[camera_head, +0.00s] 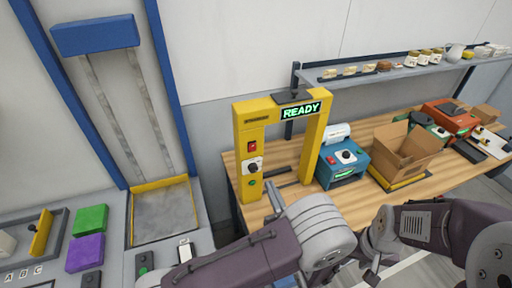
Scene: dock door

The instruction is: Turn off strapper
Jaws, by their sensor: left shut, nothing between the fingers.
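The strapper is a yellow arch (318,150) on the wooden bench, with a lit green READY display (300,111) on top. Its left post carries a red switch (252,147), a round dial with a dark knob (253,168) and a green button (252,183). My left gripper (274,204) seems to be the slim dark piece beyond my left wrist, just right of the strapper's left post. It is shut and empty, apart from the controls. My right arm reaches in from the right; dark parts that may be my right gripper (372,275) show below its wrist, their jaws unclear.
Right of the strapper stand a blue device (342,163), an open cardboard box (408,150) and an orange machine (450,115). A shelf (400,72) with jars runs behind. At left are a green block (91,219), a purple block (86,252) and a blue-framed chute (165,213).

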